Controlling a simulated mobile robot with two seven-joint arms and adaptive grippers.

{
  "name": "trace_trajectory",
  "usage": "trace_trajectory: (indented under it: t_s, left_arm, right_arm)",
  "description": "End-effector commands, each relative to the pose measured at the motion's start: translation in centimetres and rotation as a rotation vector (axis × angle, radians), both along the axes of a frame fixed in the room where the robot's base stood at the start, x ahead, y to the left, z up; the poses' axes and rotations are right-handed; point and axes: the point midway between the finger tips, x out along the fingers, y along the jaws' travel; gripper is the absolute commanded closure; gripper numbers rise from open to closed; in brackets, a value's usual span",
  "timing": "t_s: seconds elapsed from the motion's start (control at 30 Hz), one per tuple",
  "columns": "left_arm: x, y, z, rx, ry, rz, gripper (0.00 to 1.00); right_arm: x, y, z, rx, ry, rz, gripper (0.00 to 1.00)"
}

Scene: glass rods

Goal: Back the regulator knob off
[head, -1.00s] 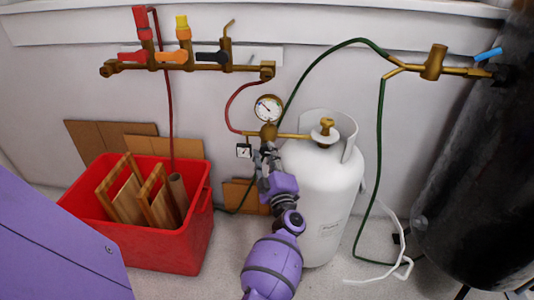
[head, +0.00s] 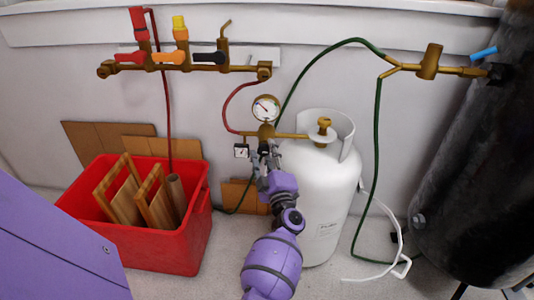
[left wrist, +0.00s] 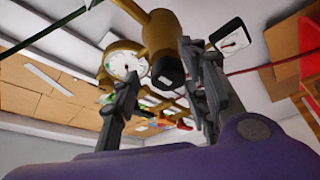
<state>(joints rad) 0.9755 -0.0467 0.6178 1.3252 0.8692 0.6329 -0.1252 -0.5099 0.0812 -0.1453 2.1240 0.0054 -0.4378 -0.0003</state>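The brass regulator (head: 266,131) sits between the red hose and the white gas cylinder (head: 318,190), with a round gauge (head: 266,108) above and a small square gauge (head: 242,151) at its left. Its dark knob (left wrist: 168,72) points towards my left gripper in the left wrist view; in the head view the gripper partly hides it. My left gripper (head: 266,160) is just below the regulator. In the left wrist view its fingers (left wrist: 160,62) stand apart on either side of the knob, with a visible gap. My right gripper is not in view.
A red crate (head: 160,245) with wooden frames stands at the left. A brass manifold (head: 190,68) with coloured valve handles is on the wall. A green hose (head: 377,150) hangs right of the cylinder, near a large black tank (head: 470,170).

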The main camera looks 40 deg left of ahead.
Motion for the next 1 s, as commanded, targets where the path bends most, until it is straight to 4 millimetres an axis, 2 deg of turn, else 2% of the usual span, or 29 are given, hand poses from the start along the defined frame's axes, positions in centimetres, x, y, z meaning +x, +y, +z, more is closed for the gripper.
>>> trace_trajectory:
  t_s: [0.27, 0.7, 0.8, 1.0]
  left_arm:
    - [-0.6, -0.7, -0.4, -0.002, 0.003, 0.000, 0.59]
    - [-6.0, -7.2, -2.2, -0.002, 0.004, 0.000, 0.59]
    - [-6.8, -8.3, -2.4, -0.002, 0.002, -0.002, 0.59]
    - [-7.5, -9.1, -2.5, 0.000, 0.000, -0.001, 0.59]
  right_arm:
    - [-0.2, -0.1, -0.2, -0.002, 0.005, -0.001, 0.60]
    - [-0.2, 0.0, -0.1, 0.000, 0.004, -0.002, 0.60]
    - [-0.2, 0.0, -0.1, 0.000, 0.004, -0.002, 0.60]
    - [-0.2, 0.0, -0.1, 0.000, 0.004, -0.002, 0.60]
